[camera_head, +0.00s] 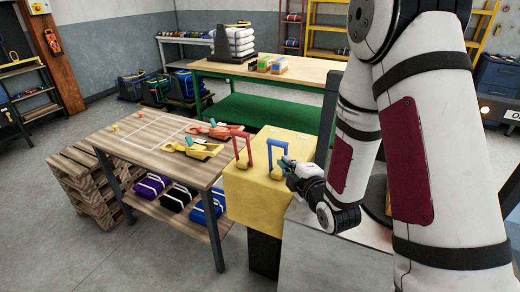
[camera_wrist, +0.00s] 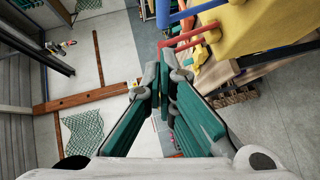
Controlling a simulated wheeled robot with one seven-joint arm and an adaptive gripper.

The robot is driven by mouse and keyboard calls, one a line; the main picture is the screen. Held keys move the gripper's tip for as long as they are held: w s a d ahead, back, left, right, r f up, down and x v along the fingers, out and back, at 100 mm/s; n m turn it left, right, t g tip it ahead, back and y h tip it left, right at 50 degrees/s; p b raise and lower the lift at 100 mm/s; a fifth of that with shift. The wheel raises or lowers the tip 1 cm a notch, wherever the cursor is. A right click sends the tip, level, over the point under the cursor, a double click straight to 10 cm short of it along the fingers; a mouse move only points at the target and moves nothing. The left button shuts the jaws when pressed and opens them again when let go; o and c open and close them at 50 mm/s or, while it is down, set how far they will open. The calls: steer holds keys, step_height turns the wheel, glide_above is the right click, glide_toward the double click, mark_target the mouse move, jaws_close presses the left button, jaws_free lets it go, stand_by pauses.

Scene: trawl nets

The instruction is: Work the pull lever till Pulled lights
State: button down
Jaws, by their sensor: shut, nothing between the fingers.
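A yellow box (camera_head: 255,190) stands at the end of the wooden table, with a red U-shaped handle (camera_head: 238,145) and a blue U-shaped handle (camera_head: 270,152) upright on it. Yellow knobs show near the handles' feet. No label reading Pulled and no lit lamp can be made out. My gripper (camera_head: 286,164) is shut and empty, its tips close to the right leg of the blue handle. In the wrist view my gripper (camera_wrist: 159,72) points below the blue handle (camera_wrist: 190,13) and red handle (camera_wrist: 192,40); I cannot tell whether it touches either. The yellow box (camera_wrist: 262,25) is at upper right.
The wooden table (camera_head: 140,150) left of the box holds yellow and orange tools (camera_head: 195,148). Wooden pallets (camera_head: 85,175) are stacked at its left end. A green-framed bench (camera_head: 260,75) stands behind. A grey surface (camera_head: 325,240) lies under my forearm. Floor at left is open.

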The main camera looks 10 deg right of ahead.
steer(key=shift+s+a+f+n+t, duration=0.1)
steer(key=shift+a+f+n+t, duration=0.1)
steer(key=shift+a, duration=0.2)
steer(key=shift+s+a+f+n+t, duration=0.1)
steer(key=shift+a+f+n, duration=0.1)
steer(key=shift+a, duration=0.15)
glide_toward(268, 140)
steer(key=a, duration=0.3)
steer(key=shift+w+d+f+p, duration=0.15)
steer(key=shift+w+d, duration=0.25)
steer(key=shift+w, duration=0.3)
steer(key=shift+w+d+f+p, duration=0.1)
steer(key=shift+w+d, duration=0.3)
steer(key=shift+w, duration=0.3)
steer(key=shift+w+d+f+p, duration=0.15)
steer(key=shift+w+d, duration=0.25)
steer(key=shift+w, duration=0.3)
steer(key=shift+r, duration=0.1)
